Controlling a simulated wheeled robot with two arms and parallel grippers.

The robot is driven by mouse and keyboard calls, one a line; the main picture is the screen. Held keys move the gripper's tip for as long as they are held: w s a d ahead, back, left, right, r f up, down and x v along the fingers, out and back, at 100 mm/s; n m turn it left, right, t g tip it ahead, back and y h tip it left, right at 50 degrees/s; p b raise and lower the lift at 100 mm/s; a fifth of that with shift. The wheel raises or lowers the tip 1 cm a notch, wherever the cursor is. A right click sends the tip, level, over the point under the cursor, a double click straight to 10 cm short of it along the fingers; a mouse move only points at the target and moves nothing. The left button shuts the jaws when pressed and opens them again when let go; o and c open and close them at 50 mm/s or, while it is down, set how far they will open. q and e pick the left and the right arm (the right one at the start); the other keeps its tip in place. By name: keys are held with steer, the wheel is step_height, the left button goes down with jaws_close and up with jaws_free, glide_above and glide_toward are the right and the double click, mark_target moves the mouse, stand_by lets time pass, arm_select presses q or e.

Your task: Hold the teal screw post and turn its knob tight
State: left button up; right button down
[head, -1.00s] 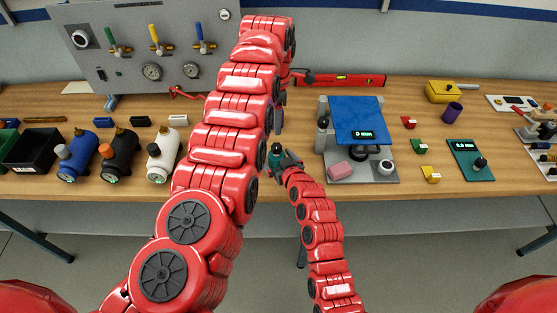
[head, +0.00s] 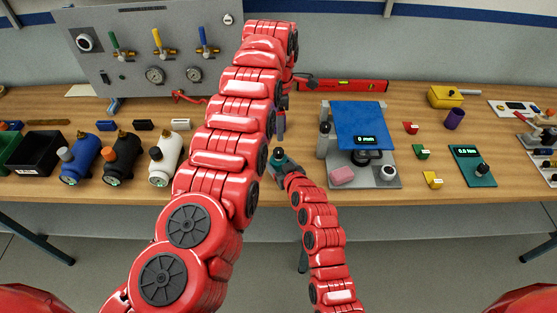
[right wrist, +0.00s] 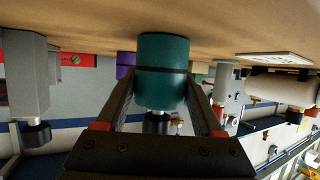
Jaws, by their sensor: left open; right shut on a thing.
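The teal screw post (head: 276,162) stands at the front of the wooden table, just right of my left arm. In the right wrist view, which looks upside down, it is a teal cylinder (right wrist: 163,58) with a dark band. Its knob, dark with a pale metal stem (right wrist: 158,118), points to the bottom of the picture. My right gripper (head: 284,163) is shut on the teal post, with one finger on each side. My left gripper (head: 282,112) is open behind its arm, farther back than the post and apart from it. Its fingers are largely hidden.
A red level (head: 345,86) and a valve panel (head: 150,50) are behind.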

mark_target(279, 150)
arm_select(q)
step_height(279, 150, down, 10)
steer(key=m, duration=0.3)
steer(key=shift+r+m, duration=0.2)
steer(key=shift+m, duration=0.1)
jaws_close()
stand_by(0.5)
